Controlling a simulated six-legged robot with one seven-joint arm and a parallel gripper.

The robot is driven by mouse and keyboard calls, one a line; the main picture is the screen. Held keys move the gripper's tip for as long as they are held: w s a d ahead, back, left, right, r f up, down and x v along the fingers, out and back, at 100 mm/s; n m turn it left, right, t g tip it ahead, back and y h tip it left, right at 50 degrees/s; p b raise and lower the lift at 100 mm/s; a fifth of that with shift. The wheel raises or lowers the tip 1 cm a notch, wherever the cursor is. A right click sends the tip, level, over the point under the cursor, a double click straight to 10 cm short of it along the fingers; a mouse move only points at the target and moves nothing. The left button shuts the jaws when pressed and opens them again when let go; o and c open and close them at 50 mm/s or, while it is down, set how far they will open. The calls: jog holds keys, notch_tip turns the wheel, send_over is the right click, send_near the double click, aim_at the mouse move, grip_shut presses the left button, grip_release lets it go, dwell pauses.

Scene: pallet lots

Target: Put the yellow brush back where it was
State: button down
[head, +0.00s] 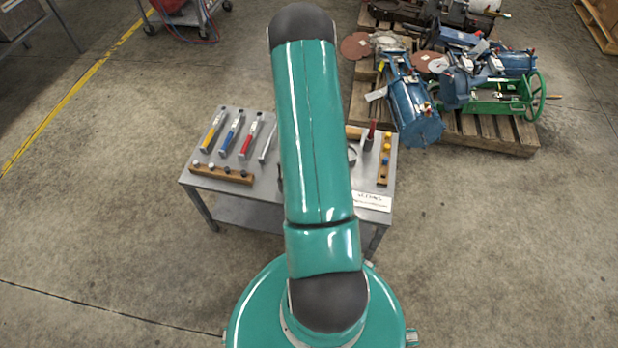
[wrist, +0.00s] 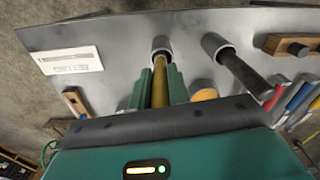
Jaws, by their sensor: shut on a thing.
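In the wrist view my gripper (wrist: 160,80) has its green fingers closed on the sides of the yellow brush (wrist: 160,84), a rod-like yellow-brown handle. The brush's far end lines up with a round grey holder (wrist: 161,43) on the grey table. I cannot tell whether it is inside the holder or just in front of it. A second grey holder (wrist: 211,42) stands to the right, with a dark rod (wrist: 240,72) showing from it. In the head view my arm covers the gripper and brush.
The grey table (head: 235,200) bears several coloured-handled tools, including a red one (head: 251,136), and a wooden block with pegs (head: 222,173). At its right are another wooden block (head: 383,178), a red-handled item (head: 371,130) and a white label (head: 371,202). A loaded pallet (head: 490,135) stands beyond.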

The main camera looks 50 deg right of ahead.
jog(key=shift+w+f, duration=0.1)
jog(key=shift+f, duration=1.25)
jog(key=c, duration=1.3)
grip_release()
jog(key=shift+f, duration=0.15)
notch_tip(320, 180, up, 12)
jog(key=shift+r, duration=0.2)
